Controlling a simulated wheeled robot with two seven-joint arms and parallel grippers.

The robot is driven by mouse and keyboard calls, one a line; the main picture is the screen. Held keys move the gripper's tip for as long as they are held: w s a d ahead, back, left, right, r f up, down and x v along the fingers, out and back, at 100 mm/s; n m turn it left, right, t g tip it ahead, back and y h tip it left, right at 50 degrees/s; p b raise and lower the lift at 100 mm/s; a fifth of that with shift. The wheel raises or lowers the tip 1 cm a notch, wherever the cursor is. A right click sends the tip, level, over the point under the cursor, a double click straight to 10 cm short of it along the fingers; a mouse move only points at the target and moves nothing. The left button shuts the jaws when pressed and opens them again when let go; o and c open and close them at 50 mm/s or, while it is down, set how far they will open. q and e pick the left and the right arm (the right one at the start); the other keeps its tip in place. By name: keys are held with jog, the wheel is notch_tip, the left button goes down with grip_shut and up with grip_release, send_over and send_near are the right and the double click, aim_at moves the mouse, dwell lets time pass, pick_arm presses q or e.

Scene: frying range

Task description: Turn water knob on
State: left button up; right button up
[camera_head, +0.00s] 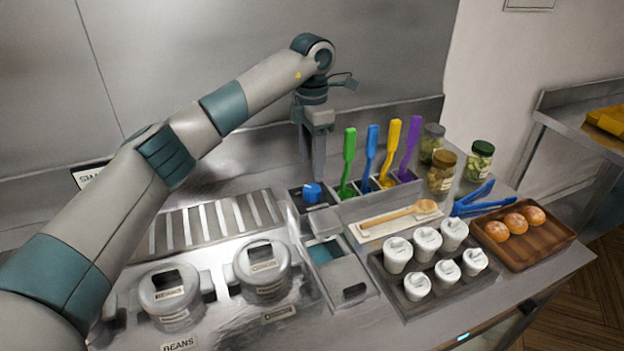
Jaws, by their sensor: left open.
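The water knob (312,192) is blue and sits on a dark plate at the back of the counter unit, left of the coloured utensils. My left gripper (318,172) points down just above and behind the knob, with its jaws open. Its fingertips are close to the knob; I cannot tell whether they touch it. A small basin with a blue-green inside (324,251) lies in front of the knob. My right gripper is not in view.
Green, blue, yellow and purple utensils (371,150) stand upright right of the knob. Jars (479,160), a wooden spoon (400,213), lidded white cups (427,242), blue tongs (480,200) and a bun tray (540,250) fill the right. Lidded pots (262,268) stand front left.

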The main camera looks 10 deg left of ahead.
aim_at(312, 188)
pick_arm(q)
notch_tip(312, 188, down, 6)
jog(key=shift+f+p, duration=0.25)
jog(key=shift+p, duration=0.75)
jog(key=shift+f, duration=0.65)
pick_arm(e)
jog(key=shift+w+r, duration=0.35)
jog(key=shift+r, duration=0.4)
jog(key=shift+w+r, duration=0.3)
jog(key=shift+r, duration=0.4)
pick_arm(q)
jog(key=c, duration=1)
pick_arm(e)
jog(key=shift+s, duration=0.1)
